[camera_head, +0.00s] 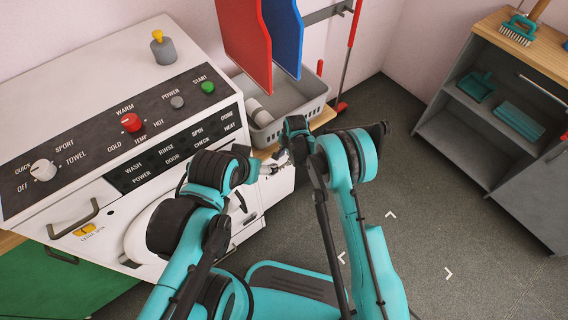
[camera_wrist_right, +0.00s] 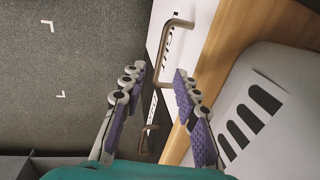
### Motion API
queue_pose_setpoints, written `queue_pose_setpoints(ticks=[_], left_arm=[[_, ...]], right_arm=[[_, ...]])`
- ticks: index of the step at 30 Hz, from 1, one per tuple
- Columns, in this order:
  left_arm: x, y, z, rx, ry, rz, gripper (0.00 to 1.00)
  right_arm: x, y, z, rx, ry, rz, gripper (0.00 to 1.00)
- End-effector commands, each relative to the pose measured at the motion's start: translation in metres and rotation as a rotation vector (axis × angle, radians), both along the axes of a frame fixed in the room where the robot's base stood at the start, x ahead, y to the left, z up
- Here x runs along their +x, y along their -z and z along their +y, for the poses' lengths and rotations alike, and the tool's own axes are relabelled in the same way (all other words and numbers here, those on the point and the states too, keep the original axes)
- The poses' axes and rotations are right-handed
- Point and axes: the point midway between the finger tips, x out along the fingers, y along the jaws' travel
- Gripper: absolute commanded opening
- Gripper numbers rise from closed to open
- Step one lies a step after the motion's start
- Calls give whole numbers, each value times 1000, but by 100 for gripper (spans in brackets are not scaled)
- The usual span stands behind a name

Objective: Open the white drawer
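The white drawer (camera_head: 281,184) is a white front under the wooden counter edge, mostly hidden behind my arms in the head view. In the right wrist view the white front (camera_wrist_right: 181,48) carries a metal bar handle (camera_wrist_right: 165,52). My right gripper (camera_wrist_right: 158,88) is open and empty, its purple-padded fingers apart in front of the white front, with the handle beyond the fingertips. In the head view the right gripper (camera_head: 276,163) is small and partly covered beside the counter edge. My left arm shows in the head view, but its fingers cannot be made out.
A grey basket (camera_head: 293,112) stands on the wooden counter (camera_head: 322,119). A white washing machine (camera_head: 100,72) stands to the left. A grey shelf unit (camera_head: 463,105) is at right. The floor (camera_head: 440,215) between is clear.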

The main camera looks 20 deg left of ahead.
Motion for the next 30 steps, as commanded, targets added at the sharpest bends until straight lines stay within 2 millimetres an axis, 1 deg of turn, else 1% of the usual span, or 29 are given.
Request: queue_pose_setpoints(ticks=[1,3,6,10,15,22,23,24,26,30], left_arm=[[0,6,0,0,0,0,74],[0,12,0,0,0,0,74],[0,19,0,0,0,0,74],[0,25,0,0,0,0,74],[0,27,0,0,0,0,74],[0,27,0,0,0,0,74],[0,27,0,0,0,0,74],[0,27,0,0,0,0,74],[0,27,0,0,0,0,74],[0,27,0,0,0,0,74]], right_arm=[[1,11,1,0,0,0,31],[3,24,3,0,-1,0,31],[5,40,6,0,-1,-2,31],[7,56,8,0,-2,-2,31],[8,64,10,0,-2,-2,31],[8,63,10,0,-2,-2,31],[8,63,10,0,-2,-2,26],[8,63,10,0,-2,-2,15],[8,63,10,0,-2,-2,0],[8,63,10,0,-2,-2,0]])
